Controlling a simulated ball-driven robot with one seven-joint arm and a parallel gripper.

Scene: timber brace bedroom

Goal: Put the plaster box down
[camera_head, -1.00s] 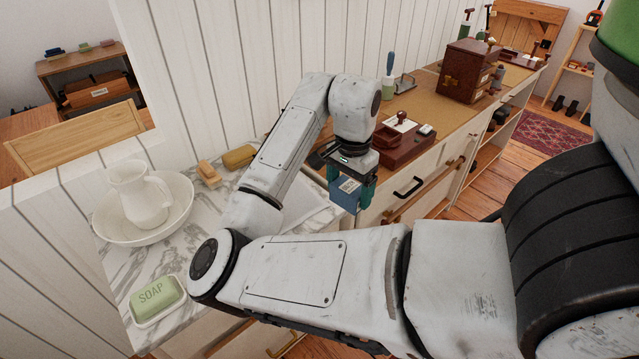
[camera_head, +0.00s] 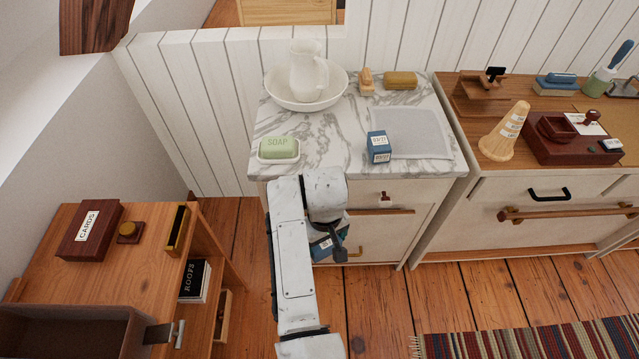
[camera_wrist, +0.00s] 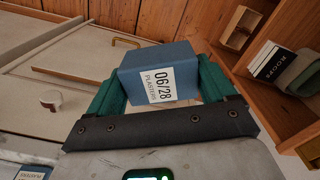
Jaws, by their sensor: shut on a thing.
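The plaster box (camera_wrist: 135,74) is blue with a white label reading "06/28" and "PLASTERS" in the wrist view. My gripper (camera_wrist: 160,80) is shut on it, with a green pad on each side. In the head view my gripper (camera_head: 328,246) hangs low in front of the marble-topped washstand (camera_head: 340,160). The plaster box there (camera_head: 321,247) is mostly hidden by my arm and is held off any surface. A second blue box (camera_head: 378,147) with a white label stands on the marble, at the left edge of a grey cloth (camera_head: 415,132).
The marble also carries a soap dish with green soap (camera_head: 279,149), a jug (camera_head: 308,70) in a basin, a brush (camera_head: 366,80) and a yellow-brown block (camera_head: 400,80). A wooden shelf unit (camera_head: 150,235) stands left. A dresser (camera_head: 530,190) stands right. Marble between soap and second box is clear.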

